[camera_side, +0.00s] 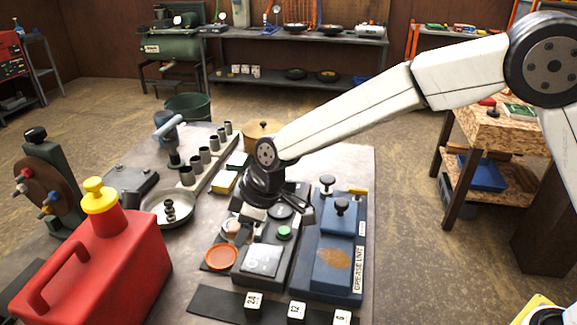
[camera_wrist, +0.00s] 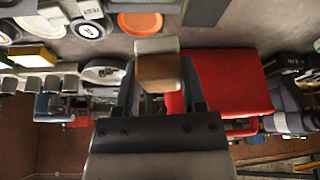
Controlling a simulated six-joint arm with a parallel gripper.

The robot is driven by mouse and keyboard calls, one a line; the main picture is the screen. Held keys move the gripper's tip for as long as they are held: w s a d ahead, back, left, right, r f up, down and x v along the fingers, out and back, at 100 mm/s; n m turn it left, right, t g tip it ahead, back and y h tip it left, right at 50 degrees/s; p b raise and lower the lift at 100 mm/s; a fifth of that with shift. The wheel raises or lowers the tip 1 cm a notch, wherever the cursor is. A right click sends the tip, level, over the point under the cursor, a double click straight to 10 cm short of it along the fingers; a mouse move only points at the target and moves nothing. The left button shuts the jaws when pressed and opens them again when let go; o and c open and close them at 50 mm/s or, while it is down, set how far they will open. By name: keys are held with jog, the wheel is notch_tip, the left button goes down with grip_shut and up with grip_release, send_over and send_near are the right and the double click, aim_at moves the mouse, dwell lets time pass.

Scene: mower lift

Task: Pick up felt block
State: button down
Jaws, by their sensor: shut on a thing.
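The felt block (camera_wrist: 159,68), a small tan and grey-brown block, is between the two fingers of my gripper (camera_wrist: 158,85) in the wrist view. My gripper (camera_side: 240,230) is shut on it. In the side view my gripper points down over the dark device with a light display (camera_side: 262,260), near an orange round dish (camera_side: 222,257). The block is mostly hidden by the fingers there, and I cannot tell how far it is above the surface.
A blue grease unit (camera_side: 333,273) with black knobs stands close to the right. A red can (camera_side: 105,262) with a yellow cap stands at the left. A metal dish (camera_side: 167,208) and a row of grey cylinders (camera_side: 206,154) lie behind. Numbered white cubes (camera_side: 297,309) sit in front.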

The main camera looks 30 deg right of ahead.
jog(key=s+d+r, duration=0.3)
jog(key=s, duration=0.3)
jog(key=shift+s+d, duration=0.15)
jog(key=shift+s, duration=0.1)
jog(key=shift+r, duration=0.1)
dwell(0.3)
jog(key=c, duration=0.9)
grip_release()
jog(key=c, duration=0.4)
jog(key=s+d+n+g, duration=0.1)
jog(key=d+n+g, duration=0.2)
jog(key=d+n, duration=0.5)
jog(key=shift+s+d+r+n+y, duration=0.15)
jog(key=shift+d+r+n+y, duration=0.1)
jog(key=shift+r+n+y, duration=0.2)
